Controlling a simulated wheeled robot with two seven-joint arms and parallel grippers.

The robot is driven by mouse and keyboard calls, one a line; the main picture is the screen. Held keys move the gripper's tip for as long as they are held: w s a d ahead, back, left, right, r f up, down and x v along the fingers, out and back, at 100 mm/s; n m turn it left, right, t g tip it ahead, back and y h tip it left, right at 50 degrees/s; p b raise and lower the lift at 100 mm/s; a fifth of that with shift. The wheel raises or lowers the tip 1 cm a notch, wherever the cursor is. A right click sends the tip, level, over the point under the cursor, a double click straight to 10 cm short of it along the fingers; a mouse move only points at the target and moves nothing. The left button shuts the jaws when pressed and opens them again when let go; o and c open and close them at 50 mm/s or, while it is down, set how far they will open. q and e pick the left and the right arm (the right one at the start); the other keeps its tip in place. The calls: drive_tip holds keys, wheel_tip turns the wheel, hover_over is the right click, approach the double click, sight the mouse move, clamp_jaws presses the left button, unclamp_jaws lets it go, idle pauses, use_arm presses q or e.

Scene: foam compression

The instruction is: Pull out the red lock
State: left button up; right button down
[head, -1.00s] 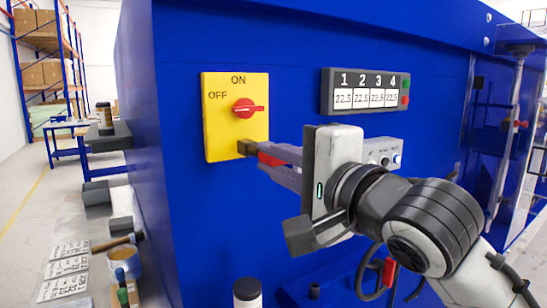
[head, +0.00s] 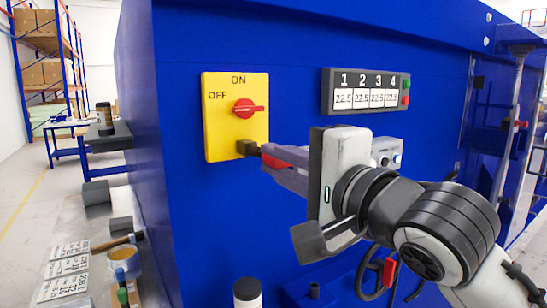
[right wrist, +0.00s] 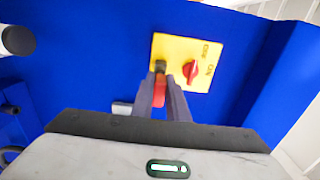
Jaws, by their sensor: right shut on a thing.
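The red lock (head: 271,161) is at the lower right corner of the yellow switch plate (head: 222,130), mostly hidden by my fingers. My right gripper (head: 268,154) is shut on it. In the right wrist view the red lock (right wrist: 160,91) shows between the two fingers of my right gripper (right wrist: 164,88). A dark piece (head: 247,148) lies between the lock and the plate; I cannot tell whether the lock is clear of it. The red rotary knob (head: 244,108) sits above, its handle pointing right. My left gripper is not in view.
The plate is on a large blue machine wall (head: 290,60). A display with numbers 1 to 4 (head: 326,92) is at the upper right, with a small grey control box (head: 396,160) below it. A bench with a hammer (head: 112,243) and printed cards stands at the left.

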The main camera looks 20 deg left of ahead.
sight(283, 164)
drive_tip(key=shift+v, duration=0.95)
idle(0.3)
drive_tip(key=p+v, duration=0.1)
drive_tip(key=v, duration=0.4)
idle(0.5)
drive_tip(key=shift+w, duration=0.1)
